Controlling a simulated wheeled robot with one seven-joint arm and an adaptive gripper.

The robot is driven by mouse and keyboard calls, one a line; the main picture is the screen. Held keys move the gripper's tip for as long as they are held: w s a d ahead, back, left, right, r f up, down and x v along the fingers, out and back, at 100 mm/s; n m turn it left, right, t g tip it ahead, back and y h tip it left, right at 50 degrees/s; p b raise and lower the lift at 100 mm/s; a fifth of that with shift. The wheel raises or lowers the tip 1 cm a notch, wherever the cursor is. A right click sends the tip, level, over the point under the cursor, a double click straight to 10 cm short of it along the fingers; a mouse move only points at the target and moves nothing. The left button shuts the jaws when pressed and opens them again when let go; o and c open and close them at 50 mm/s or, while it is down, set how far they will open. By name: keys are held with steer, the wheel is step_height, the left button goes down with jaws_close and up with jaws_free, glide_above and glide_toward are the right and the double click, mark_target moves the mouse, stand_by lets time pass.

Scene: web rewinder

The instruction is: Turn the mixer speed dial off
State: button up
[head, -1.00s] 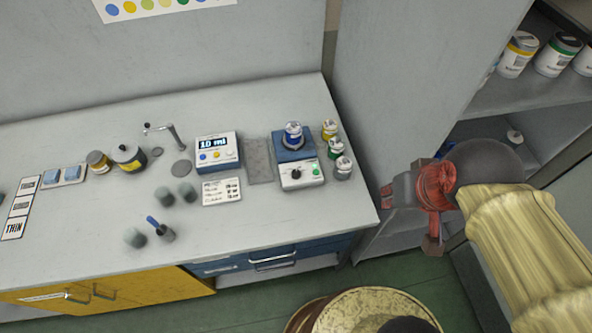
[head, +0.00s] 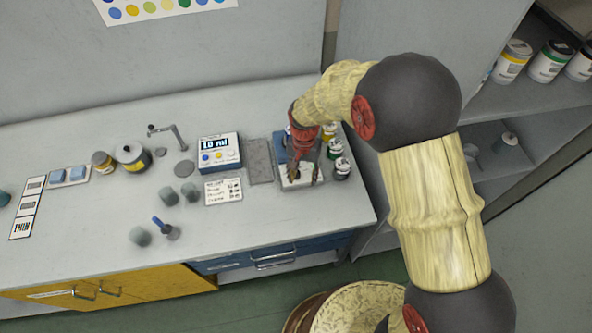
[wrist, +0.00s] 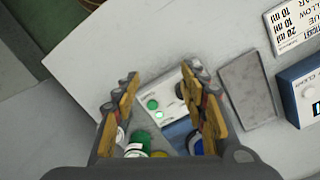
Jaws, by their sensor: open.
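The mixer (head: 285,148) stands near the right end of the counter, with a blue base and a white front panel (head: 292,185). My gripper (head: 303,177) is over this panel and covers much of it. In the wrist view, the gripper (wrist: 160,78) is open and empty, its fingers apart over the panel (wrist: 165,88). A dark dial (wrist: 180,90) shows beside the right finger, partly hidden by it. A green button (wrist: 153,104) and a bright green light (wrist: 159,115) lie between the fingers. The dial's pointer cannot be read, and contact is not clear.
Several small paint cans (head: 335,147) stand close on the mixer's right. A grey pad (head: 259,161) and a blue dispenser with a display (head: 219,152) are on its left. A written card (head: 223,191) lies in front of the dispenser. The counter's front edge is free.

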steer(key=w, duration=0.1)
steer(key=w+a+m, duration=0.1)
steer(key=w, duration=0.1)
steer(key=w+a+m+t, duration=0.1)
steer(key=w, duration=0.1)
steer(key=shift+r, duration=0.2)
steer(key=shift+w+a+r+m+y, duration=0.15)
steer(key=shift+m+y, duration=0.15)
steer(key=shift+m, duration=0.4)
steer(key=shift+w+m, duration=0.1)
steer(key=shift+m, duration=0.3)
steer(key=f, duration=0.4)
steer(key=f+b, duration=0.1)
steer(key=f, duration=0.2)
steer(key=shift+w+a+f, duration=0.1)
steer(key=shift+a+f, duration=0.1)
steer(key=shift+f, duration=0.2)
steer(key=shift+c, duration=0.4)
jaws_close()
